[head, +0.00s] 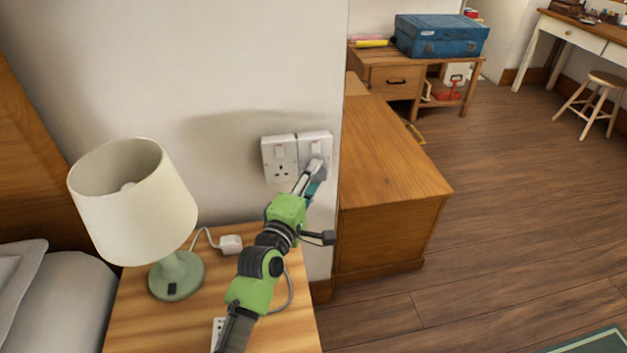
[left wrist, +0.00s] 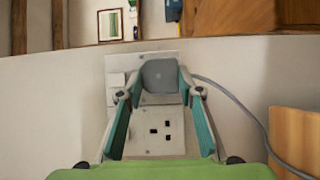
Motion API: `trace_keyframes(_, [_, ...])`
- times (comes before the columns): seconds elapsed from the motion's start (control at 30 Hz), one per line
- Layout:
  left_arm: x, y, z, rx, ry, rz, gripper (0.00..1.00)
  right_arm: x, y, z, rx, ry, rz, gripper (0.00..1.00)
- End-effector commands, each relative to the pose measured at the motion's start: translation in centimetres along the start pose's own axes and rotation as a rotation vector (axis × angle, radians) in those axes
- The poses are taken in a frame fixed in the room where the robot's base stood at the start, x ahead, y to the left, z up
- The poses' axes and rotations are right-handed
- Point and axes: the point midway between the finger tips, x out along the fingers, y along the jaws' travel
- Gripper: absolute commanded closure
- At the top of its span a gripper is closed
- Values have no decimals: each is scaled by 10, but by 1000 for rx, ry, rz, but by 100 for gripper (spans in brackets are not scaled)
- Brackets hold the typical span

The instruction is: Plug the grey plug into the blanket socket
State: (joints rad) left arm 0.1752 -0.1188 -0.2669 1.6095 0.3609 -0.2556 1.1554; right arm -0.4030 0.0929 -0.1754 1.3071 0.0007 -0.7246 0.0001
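A white double wall socket (head: 281,172) is on the wall above the bedside table. Its left outlet is bare in the head view, and my gripper covers much of the right one. My left gripper (head: 314,178) reaches up to the right outlet. In the left wrist view its teal fingers (left wrist: 159,84) are shut on the grey plug (left wrist: 160,75), which is over the right outlet of the socket plate (left wrist: 150,146). A grey cord (left wrist: 232,105) runs from the plug. Whether its pins are in is hidden. No blanket label is readable. My right gripper is not in view.
A lamp (head: 135,205) and a white plug (head: 231,244) stand on the bedside table (head: 200,325) below the socket. A wooden chest (head: 395,170) is just right of the wall corner.

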Motion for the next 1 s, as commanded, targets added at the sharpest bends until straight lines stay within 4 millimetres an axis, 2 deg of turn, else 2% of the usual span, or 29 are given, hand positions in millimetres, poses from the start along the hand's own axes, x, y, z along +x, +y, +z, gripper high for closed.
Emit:
trace_keyframes(0.03, [0,1,-1,1,1,2,54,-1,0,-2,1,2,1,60])
trace_keyframes(0.07, [0,1,-1,1,1,2,47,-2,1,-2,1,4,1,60])
trace_keyframes(0.4, [-1,0,0,1,1,0,47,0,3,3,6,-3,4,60])
trace_keyframes(0.53, [-9,0,0,0,1,0,47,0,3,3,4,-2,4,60])
trace_keyframes(0.67, [-28,-1,0,-1,2,0,47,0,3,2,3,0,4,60])
trace_keyframes(1.0, [-96,0,0,1,2,-1,47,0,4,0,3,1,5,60])
